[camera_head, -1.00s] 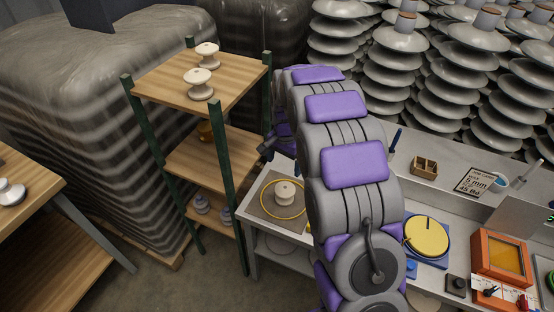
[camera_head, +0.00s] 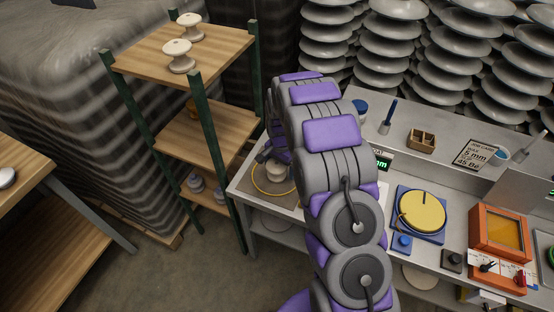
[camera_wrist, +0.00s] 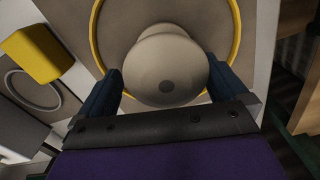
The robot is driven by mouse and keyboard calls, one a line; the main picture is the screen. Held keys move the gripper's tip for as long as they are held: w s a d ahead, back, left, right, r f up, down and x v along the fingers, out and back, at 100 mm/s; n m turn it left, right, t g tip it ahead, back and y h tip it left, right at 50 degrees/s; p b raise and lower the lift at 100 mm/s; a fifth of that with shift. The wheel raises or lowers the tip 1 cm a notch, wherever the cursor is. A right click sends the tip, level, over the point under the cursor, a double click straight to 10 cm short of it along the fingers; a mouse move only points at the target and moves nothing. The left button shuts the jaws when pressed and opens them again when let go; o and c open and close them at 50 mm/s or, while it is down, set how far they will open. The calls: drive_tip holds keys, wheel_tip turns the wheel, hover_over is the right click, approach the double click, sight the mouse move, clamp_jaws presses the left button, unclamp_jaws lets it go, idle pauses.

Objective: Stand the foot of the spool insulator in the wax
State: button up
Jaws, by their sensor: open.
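A cream spool insulator (camera_head: 277,169) stands on a grey mat inside a yellow ring (camera_head: 258,187) at the bench's left end. My gripper (camera_head: 271,153) is over it, partly hidden by my arm. In the wrist view the insulator (camera_wrist: 167,62) shows between the two dark fingers of my gripper (camera_wrist: 164,72), which are open on either side of it; contact cannot be told. To the right, an orange box (camera_head: 484,237) has an amber inside, and a yellow disc (camera_head: 421,210) sits on a blue base. I cannot tell which holds the wax.
A job card (camera_head: 477,151) on the raised back ledge mentions wax and 5 mm. A wooden shelf (camera_head: 205,50) at left bears two more white spools. Tall insulator stacks (camera_head: 390,60) stand behind the bench. A blue button box (camera_head: 402,243) sits before the disc.

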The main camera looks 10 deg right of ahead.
sight(273, 170)
drive_tip(key=shift+f, duration=0.5)
drive_tip(key=shift+a+f, duration=0.25)
drive_tip(key=shift+a, duration=0.1)
drive_tip(key=shift+a+f, duration=0.15)
drive_tip(key=shift+a, duration=0.85)
drive_tip(key=shift+d, duration=0.75)
drive_tip(key=shift+c, duration=1.2)
drive_tip(key=shift+d, duration=0.3)
drive_tip(key=c, duration=0.3)
drive_tip(key=shift+a, duration=0.8)
drive_tip(key=c, duration=0.6)
drive_tip(key=o, duration=0.9)
drive_tip(key=shift+o, duration=0.7)
drive_tip(key=shift+d, duration=0.1)
drive_tip(key=shift+o, duration=0.3)
drive_tip(key=shift+d, duration=0.5)
